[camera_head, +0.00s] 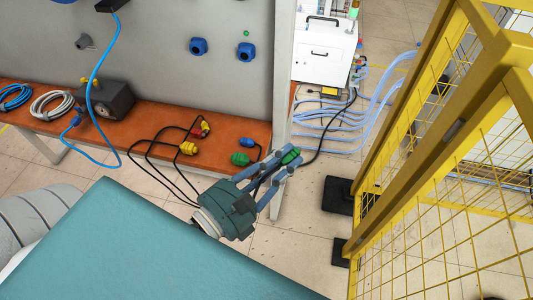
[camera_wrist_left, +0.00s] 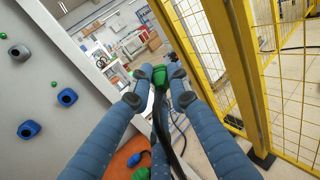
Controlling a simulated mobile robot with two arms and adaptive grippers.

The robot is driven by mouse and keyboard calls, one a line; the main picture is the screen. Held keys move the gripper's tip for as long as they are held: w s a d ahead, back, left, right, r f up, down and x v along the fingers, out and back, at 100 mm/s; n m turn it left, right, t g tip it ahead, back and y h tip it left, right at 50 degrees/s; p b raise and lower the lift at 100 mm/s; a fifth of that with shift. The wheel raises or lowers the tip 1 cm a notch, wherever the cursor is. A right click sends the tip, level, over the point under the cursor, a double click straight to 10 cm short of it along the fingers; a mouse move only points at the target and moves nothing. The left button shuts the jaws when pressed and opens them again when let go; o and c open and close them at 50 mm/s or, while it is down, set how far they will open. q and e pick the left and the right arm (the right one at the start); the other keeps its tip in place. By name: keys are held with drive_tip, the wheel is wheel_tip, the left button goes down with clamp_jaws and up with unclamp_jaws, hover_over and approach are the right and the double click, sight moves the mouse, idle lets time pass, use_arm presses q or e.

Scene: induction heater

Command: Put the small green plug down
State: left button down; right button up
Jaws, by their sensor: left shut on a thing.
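My left gripper (camera_head: 283,164) is shut on a green plug (camera_head: 290,156) in the head view, held in the air off the right end of the orange bench (camera_head: 225,127). The held plug also shows between the fingertips in the left wrist view (camera_wrist_left: 158,76), with a dark cable running back towards the camera. Another green plug (camera_head: 240,158) lies at the bench's front right edge, with a blue part and a dark cable beside it. My right gripper is in neither view.
Yellow plugs (camera_head: 188,148) on black cables lie on the bench, left of the loose green plug. A grey panel (camera_head: 150,45) with blue sockets (camera_head: 198,46) stands behind. A yellow mesh fence (camera_head: 440,130) stands to the right. Tiled floor lies between bench and fence.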

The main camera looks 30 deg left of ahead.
use_arm(q)
drive_tip(key=shift+w+d+r+m+g+h, duration=0.9)
drive_tip(key=shift+w+d+m+g+h, duration=0.6)
drive_tip(key=shift+d+m+g+h, duration=1.25)
drive_tip(key=shift+w+d+r+m+g+h, duration=0.85)
drive_tip(key=shift+w+d+m+g+h, duration=0.75)
drive_tip(key=shift+d+h, duration=1.3)
wheel_tip(320, 180, up, 10)
drive_tip(key=w+d+n+t+y, duration=0.25)
drive_tip(key=n+t+y, duration=0.85)
drive_tip(key=y, duration=0.6)
drive_tip(key=s+a+f, duration=0.5)
drive_tip(key=a+f, duration=0.2)
drive_tip(key=a, duration=0.2)
drive_tip(key=s+a+f+n+g, duration=0.1)
drive_tip(key=s+a+f, duration=0.4)
drive_tip(key=a+f, duration=0.3)
drive_tip(key=shift+s+a, duration=0.4)
drive_tip(key=shift+a, duration=0.45)
